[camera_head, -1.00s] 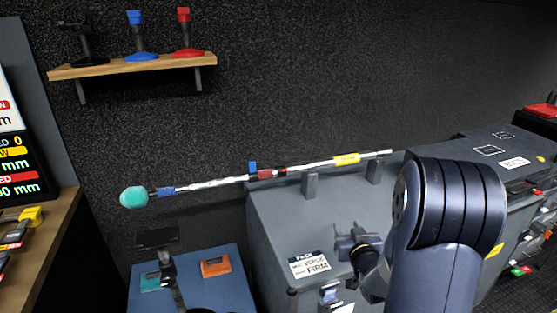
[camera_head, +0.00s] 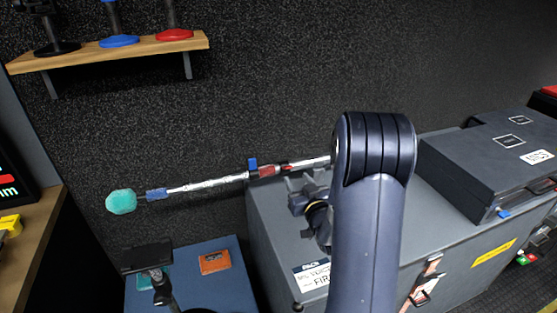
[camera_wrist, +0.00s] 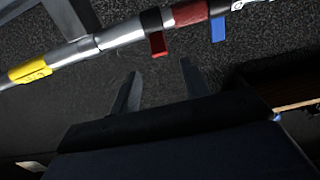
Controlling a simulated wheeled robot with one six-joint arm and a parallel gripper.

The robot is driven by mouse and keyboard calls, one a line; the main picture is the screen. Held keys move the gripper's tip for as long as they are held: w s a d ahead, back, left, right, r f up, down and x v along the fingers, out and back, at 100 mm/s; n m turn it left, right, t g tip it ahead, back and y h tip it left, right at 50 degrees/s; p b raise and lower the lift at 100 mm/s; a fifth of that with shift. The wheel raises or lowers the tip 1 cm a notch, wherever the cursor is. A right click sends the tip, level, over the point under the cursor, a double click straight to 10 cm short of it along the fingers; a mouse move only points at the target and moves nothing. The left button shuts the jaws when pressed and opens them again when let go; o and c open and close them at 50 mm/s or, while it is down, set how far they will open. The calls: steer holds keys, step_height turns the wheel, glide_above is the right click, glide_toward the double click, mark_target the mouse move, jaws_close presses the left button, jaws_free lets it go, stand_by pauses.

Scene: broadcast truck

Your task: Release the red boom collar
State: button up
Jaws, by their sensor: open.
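The boom pole (camera_head: 210,184) is silver with a teal foam head (camera_head: 121,201) at its left end. The red collar (camera_wrist: 152,20) is a dark ring on the pole with a red lever (camera_wrist: 158,44) hanging from it; in the head view it is a small red spot (camera_head: 287,168). A red sleeve (camera_wrist: 190,12) and a blue lever (camera_wrist: 217,28) sit beside it. My gripper (camera_wrist: 161,70) is open and empty, its fingers pointing at the pole. The red lever lies just beyond the gap between the fingertips, apart from both. The fingertips are unclear in the head view.
The pole lies above a grey case (camera_head: 275,232). A yellow sleeve (camera_wrist: 30,70) is on the pole in the wrist view. A dark case (camera_head: 490,165) stands at right. A wooden shelf (camera_head: 110,52) is on the wall. A blue-topped stand (camera_head: 190,285) is at lower left.

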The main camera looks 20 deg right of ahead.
mark_target(289, 168)
steer(key=w+p, duration=0.2)
steer(key=w, duration=0.7)
steer(key=shift+w, duration=0.4)
jaws_close()
steer(key=b, duration=0.3)
steer(key=shift+s+f+t, duration=0.1)
steer(key=shift+f+t, duration=0.2)
steer(key=shift+f, duration=0.1)
steer(key=shift+b, duration=0.75)
steer(key=t+b, duration=0.1)
steer(key=b, duration=0.3)
steer(key=shift+s+f, duration=0.1)
steer(key=shift+s, duration=0.1)
steer(key=shift+t+b, duration=0.3)
steer(key=shift+b, duration=0.65)
steer(key=shift+r, duration=0.2)
